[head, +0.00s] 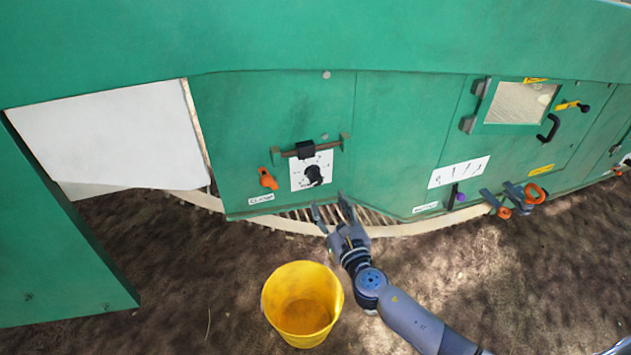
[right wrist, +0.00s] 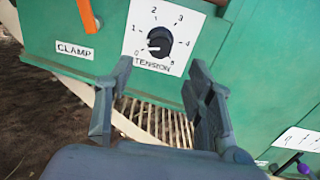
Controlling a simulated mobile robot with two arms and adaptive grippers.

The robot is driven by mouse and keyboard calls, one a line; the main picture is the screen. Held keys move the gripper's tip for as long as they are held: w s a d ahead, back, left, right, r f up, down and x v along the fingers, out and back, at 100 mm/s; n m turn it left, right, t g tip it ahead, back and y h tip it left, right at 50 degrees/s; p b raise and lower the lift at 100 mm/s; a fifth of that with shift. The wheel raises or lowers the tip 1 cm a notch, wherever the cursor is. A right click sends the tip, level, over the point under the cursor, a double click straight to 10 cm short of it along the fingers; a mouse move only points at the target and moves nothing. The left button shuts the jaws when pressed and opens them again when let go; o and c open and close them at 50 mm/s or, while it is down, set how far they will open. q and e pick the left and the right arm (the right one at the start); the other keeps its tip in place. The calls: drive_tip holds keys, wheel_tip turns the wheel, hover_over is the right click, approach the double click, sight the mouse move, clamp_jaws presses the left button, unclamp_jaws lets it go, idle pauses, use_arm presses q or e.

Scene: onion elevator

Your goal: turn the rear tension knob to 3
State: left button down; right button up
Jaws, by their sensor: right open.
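The tension knob (head: 315,175) is a black round knob on a white dial plate (head: 299,180) on the green machine's side. In the right wrist view the knob (right wrist: 159,42) shows numbers 0 to 5 around it and the word TENSION below. Its light mark appears to point to the lower left, near 0. My right gripper (head: 329,203) is open and empty, just below the dial plate. In the right wrist view its two fingers (right wrist: 160,78) stand apart below the knob, not touching it. My left gripper is not in view.
An orange clamp lever (head: 267,179) sits left of the dial, and a dark latch on a bar (head: 305,149) sits above it. A yellow bucket (head: 302,303) stands on the soil below. A purple-tipped lever (head: 459,196) and orange handles (head: 536,193) are farther right.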

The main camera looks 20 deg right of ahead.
sight(317, 182)
drive_tip(key=w+b, duration=0.1)
drive_tip(key=w, duration=0.8)
drive_tip(key=shift+w+a+f, duration=0.1)
drive_tip(key=shift+w+a, duration=0.05)
drive_tip(key=shift+w, duration=0.1)
drive_tip(key=shift+w+b, duration=0.3)
drive_tip(key=shift+w, duration=0.15)
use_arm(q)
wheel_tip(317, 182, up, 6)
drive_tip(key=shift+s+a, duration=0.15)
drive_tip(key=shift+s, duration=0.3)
use_arm(e)
drive_tip(key=c, duration=1.2)
